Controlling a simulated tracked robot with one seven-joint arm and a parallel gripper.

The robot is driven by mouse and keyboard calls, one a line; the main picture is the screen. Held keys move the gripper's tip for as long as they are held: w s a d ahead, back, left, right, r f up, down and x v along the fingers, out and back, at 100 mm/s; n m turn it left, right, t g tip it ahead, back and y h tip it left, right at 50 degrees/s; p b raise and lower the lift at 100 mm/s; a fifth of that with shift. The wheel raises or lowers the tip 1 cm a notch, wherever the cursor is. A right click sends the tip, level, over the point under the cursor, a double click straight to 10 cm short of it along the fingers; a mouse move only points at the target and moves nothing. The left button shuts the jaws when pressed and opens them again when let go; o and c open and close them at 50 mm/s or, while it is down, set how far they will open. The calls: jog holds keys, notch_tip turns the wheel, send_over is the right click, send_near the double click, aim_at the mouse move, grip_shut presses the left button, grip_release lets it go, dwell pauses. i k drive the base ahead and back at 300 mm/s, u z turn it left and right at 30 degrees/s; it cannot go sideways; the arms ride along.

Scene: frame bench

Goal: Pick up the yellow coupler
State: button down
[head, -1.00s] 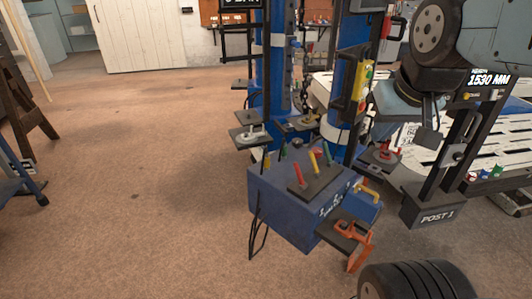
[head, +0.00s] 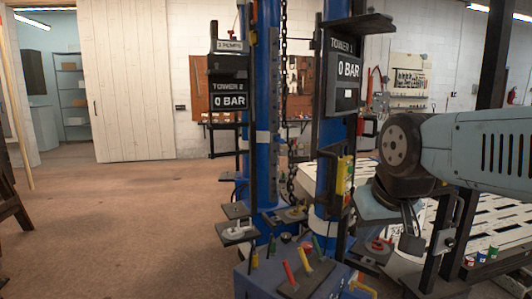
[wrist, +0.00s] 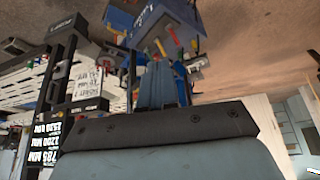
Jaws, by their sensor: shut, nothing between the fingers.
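A slim yellow piece, which looks like the yellow coupler (head: 304,259), stands beside a red one (head: 289,272) on a dark plate on top of the blue box. It also seems to show in the wrist view (wrist: 161,47), small and tilted. My gripper (head: 411,242) hangs from my arm at the right, above and to the right of the box, well apart from the yellow piece. It is shut and empty. Its fingertips are small and dark in the head view.
Two blue towers (head: 262,110) with ledges and screens stand behind the blue box (head: 250,284). A yellow panel (head: 343,175) is fixed to the right tower. Dark posts and a white slatted bench lie at the right.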

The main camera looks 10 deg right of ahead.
aim_at(254, 265)
jog(key=u, duration=0.1)
jog(key=k, duration=0.5)
jog(key=u, duration=1.6)
jog(key=i, duration=0.9)
jog(key=z, duration=1)
jog(key=i, duration=1)
jog(key=z, duration=0.05)
